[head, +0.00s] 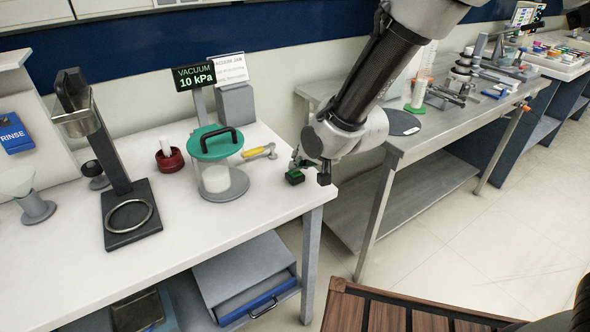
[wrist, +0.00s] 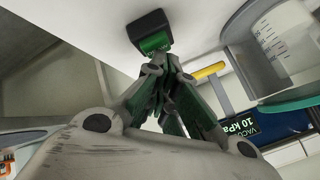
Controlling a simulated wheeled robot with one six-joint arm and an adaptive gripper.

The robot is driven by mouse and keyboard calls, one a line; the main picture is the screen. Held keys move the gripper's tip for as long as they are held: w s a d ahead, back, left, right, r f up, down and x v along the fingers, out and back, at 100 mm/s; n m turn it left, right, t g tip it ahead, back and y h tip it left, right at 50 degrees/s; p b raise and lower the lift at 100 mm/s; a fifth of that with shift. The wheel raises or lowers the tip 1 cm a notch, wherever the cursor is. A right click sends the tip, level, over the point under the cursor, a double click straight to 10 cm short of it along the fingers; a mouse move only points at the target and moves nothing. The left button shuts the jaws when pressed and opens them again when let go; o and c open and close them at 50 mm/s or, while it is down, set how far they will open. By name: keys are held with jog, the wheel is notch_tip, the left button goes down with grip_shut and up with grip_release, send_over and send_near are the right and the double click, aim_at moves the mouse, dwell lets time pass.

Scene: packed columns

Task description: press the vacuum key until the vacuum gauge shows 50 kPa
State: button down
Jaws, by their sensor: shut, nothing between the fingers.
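The vacuum gauge (head: 195,77) is a dark display on a post at the back of the white bench and reads 10 kPa. It shows upside down in the wrist view (wrist: 235,122). The vacuum key (head: 295,177) is a small black box with a green top near the bench's right end. In the wrist view the key (wrist: 155,43) is just beyond my fingertips. My gripper (wrist: 163,62) is shut and empty, fingertips at the key's green face; I cannot tell whether they touch. In the head view my gripper (head: 299,163) is partly hidden by my wrist.
A clear vacuum chamber (head: 217,165) with a teal lid stands left of the key, with a yellow-handled valve (head: 257,152) between them. A dark stand (head: 130,200) and a red holder (head: 170,161) are farther left. A steel table (head: 420,140) stands to the right.

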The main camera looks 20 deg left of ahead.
jog(key=shift+r, duration=0.9)
jog(key=shift+r, duration=2.5)
